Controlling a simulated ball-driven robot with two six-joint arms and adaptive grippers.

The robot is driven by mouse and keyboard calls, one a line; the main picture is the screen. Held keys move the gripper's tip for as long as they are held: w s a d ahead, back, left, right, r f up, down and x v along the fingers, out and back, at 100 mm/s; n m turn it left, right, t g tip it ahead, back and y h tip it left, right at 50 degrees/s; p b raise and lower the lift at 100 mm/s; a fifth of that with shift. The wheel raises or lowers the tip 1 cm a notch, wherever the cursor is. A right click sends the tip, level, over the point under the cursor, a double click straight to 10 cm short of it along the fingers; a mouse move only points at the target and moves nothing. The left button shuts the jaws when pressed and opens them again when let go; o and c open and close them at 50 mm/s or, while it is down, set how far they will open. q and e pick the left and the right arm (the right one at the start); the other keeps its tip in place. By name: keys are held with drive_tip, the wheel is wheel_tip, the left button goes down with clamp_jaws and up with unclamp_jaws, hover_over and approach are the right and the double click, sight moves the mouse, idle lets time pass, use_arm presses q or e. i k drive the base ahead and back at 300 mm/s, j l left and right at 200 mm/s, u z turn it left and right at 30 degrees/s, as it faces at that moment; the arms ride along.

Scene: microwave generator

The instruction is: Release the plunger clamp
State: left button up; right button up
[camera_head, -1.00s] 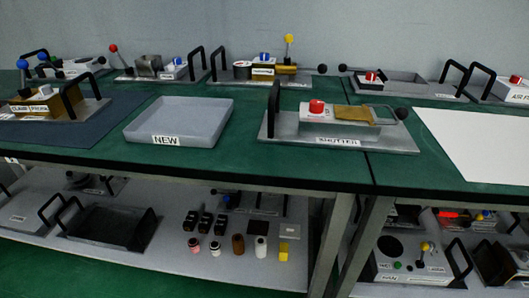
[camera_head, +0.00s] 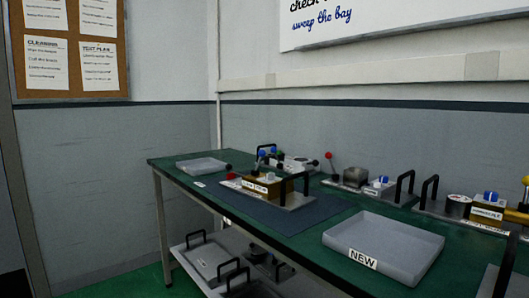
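A fixture with a brown-gold block (camera_head: 277,188) stands on a dark blue mat (camera_head: 325,212) near the left end of the green bench. A white label on its front starts with what looks like "CLAMP"; the rest is too small to read. Neither of my grippers is in view.
A grey tray labelled "NEW" (camera_head: 385,245) lies right of the mat. A smaller tray (camera_head: 202,166) sits at the bench's left end. Other fixtures with knobs and handles (camera_head: 357,178) line the back. The floor left of the bench looks clear.

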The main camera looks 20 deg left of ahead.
sight(261, 153)
drive_tip(key=i+j, duration=0.25)
drive_tip(key=i+j+z, duration=0.1)
drive_tip(key=i+j, duration=0.15)
drive_tip(key=j, duration=0.25)
drive_tip(key=i+j, duration=0.2)
drive_tip(key=j, duration=0.2)
drive_tip(key=i+j+z, duration=0.1)
drive_tip(key=i+j, duration=0.15)
drive_tip(key=j, duration=0.15)
drive_tip(key=i+j, duration=0.2)
drive_tip(key=j, duration=0.2)
drive_tip(key=i+j+z, duration=0.1)
drive_tip(key=i+j, duration=0.15)
drive_tip(key=j, duration=0.15)
